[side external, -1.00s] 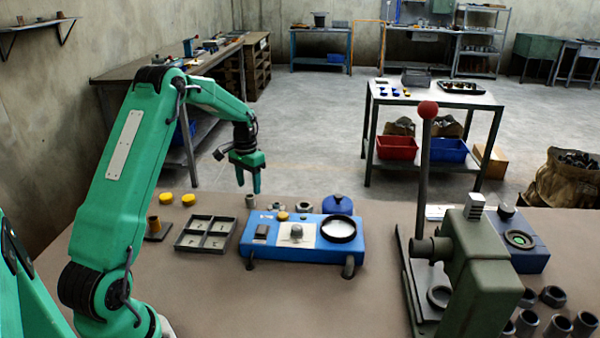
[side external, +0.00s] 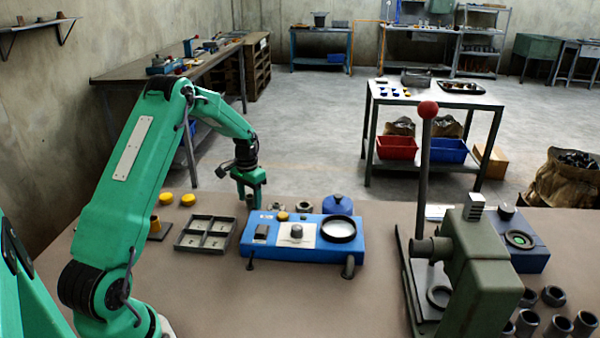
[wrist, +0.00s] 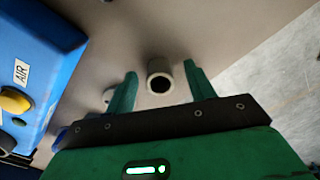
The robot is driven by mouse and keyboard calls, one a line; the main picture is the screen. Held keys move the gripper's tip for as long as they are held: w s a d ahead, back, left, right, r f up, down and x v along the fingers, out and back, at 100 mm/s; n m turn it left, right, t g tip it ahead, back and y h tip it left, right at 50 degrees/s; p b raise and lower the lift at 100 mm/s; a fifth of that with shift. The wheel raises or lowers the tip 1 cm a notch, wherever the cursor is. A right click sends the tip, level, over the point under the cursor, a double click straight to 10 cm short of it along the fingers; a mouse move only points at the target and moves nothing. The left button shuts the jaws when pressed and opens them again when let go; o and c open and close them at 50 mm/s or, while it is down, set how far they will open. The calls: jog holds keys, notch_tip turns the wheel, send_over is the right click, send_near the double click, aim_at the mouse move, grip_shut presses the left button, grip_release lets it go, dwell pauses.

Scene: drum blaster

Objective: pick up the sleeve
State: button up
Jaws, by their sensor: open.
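The sleeve (wrist: 160,82), a short grey hollow cylinder with a dark bore, stands on the bench in the wrist view. It lies between the two green fingers of my gripper (wrist: 161,70), with a gap visible on each side. In the side view my gripper (side external: 249,197) is lowered over the bench behind the left end of the blue test box, and its fingers largely hide the sleeve. My gripper is open and holds nothing. I cannot tell exactly how far down the sleeve the fingertips reach.
The blue test box (side external: 270,240) stands close in front of the gripper. A divided tray (side external: 205,217) and yellow caps (side external: 188,199) are to the left. A green press (side external: 480,260) stands at the right.

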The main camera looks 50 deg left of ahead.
aim_at(250, 195)
dwell(0.3)
jog(key=c, duration=1.1)
jog(key=shift+r, duration=0.1)
jog(key=shift+r, duration=0.85)
notch_tip(250, 195, up, 2)
jog(key=shift+r, duration=0.2)
jog(key=d+r, duration=0.2)
jog(key=d, duration=0.2)
jog(key=d+r, duration=0.2)
jog(key=d, duration=0.1)
jog(key=d+r, duration=0.2)
jog(key=d, duration=0.2)
jog(key=shift+w+d+r, duration=0.2)
jog(key=shift+d+r, duration=0.15)
jog(key=shift+r, duration=0.05)
